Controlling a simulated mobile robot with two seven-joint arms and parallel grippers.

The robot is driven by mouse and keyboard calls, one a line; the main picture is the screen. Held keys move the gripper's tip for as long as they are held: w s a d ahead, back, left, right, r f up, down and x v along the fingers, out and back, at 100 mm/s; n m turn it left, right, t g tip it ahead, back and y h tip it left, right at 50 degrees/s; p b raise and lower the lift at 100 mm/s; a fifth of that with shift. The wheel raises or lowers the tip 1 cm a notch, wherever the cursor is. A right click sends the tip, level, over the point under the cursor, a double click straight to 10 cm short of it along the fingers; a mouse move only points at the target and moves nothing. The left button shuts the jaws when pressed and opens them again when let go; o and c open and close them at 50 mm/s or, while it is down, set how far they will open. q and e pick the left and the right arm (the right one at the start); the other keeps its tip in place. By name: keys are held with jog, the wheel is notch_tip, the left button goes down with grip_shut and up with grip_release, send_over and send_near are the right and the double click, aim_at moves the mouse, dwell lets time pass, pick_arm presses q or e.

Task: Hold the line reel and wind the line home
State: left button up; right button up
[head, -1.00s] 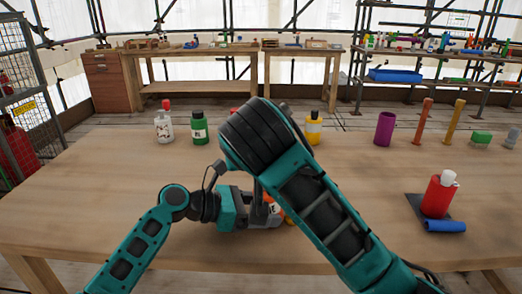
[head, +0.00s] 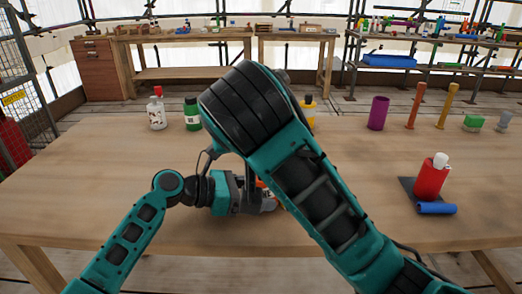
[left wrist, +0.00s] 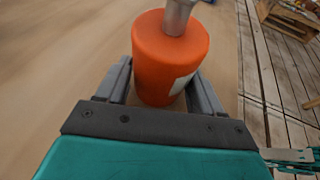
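An orange cylinder with a white label and a grey piece on top (left wrist: 168,65) stands between my left gripper's fingers in the left wrist view; I cannot tell for sure that it is the line reel. In the head view a sliver of orange (head: 261,184) shows beside my left gripper (head: 262,203), low over the table. The fingers (left wrist: 160,95) lie close against both sides of the cylinder and look shut on it. My right arm crosses in front, hiding most of the cylinder in the head view. My right gripper is hidden behind that arm. No line is visible.
On the wooden table (head: 90,195) stand a white bottle with a red cap (head: 157,112), a green bottle (head: 192,115), a yellow bottle (head: 309,110) and a purple cylinder (head: 378,113). A red container (head: 430,180) and blue cylinder (head: 436,208) are at right. The table's left side is clear.

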pick_arm(q)
jog(key=o, duration=0.4)
jog(key=shift+o, duration=0.2)
